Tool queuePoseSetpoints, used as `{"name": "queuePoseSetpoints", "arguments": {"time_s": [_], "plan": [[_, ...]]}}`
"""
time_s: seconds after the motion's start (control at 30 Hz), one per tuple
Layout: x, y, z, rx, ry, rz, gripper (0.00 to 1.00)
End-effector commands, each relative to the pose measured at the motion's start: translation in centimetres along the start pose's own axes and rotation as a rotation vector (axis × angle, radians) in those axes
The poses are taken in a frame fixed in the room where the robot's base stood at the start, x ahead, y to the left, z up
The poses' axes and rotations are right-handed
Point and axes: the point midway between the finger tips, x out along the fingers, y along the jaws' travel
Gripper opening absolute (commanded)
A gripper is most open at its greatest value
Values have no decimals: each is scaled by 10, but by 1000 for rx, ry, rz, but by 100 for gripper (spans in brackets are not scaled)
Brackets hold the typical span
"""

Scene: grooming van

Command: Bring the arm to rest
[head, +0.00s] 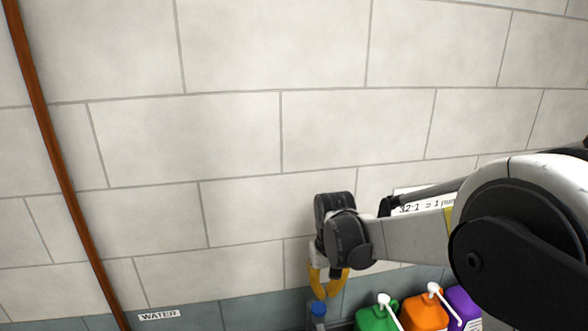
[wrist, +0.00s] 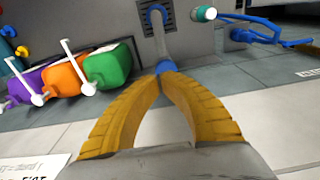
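My gripper (head: 326,295) hangs at the end of my arm in front of the tiled wall, its two yellow fingers pointing down. A blue-ended grey pipe (wrist: 160,40) shows just beyond the tips. A blue-topped thing also shows just under them in the head view (head: 318,310). I cannot tell whether the tips touch it.
Green (head: 374,318), orange (head: 424,314) and purple (head: 463,303) pump jugs stand right of my gripper. A white sign (head: 425,207) is partly behind my arm. A brown pipe (head: 62,170) runs down the left wall, near a WATER label (head: 160,315). A blue hose (wrist: 255,33) lies beyond.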

Motion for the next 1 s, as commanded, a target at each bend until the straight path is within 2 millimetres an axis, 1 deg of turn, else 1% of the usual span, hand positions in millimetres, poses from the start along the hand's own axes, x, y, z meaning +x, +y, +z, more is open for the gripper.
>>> {"name": "queuePoseSetpoints", "arguments": {"time_s": [0.03,0.27,0.47,0.67,0.8,0.9,1.0], "plan": [[17,6,11,10,23,1,0],[41,27,60,50,151,6,0],[75,41,108,85,262,15,0],[124,53,158,119,373,29,0],[166,58,191,142,449,41,0],[193,62,210,156,495,49,0],[212,64,223,165,530,56,0]]}}
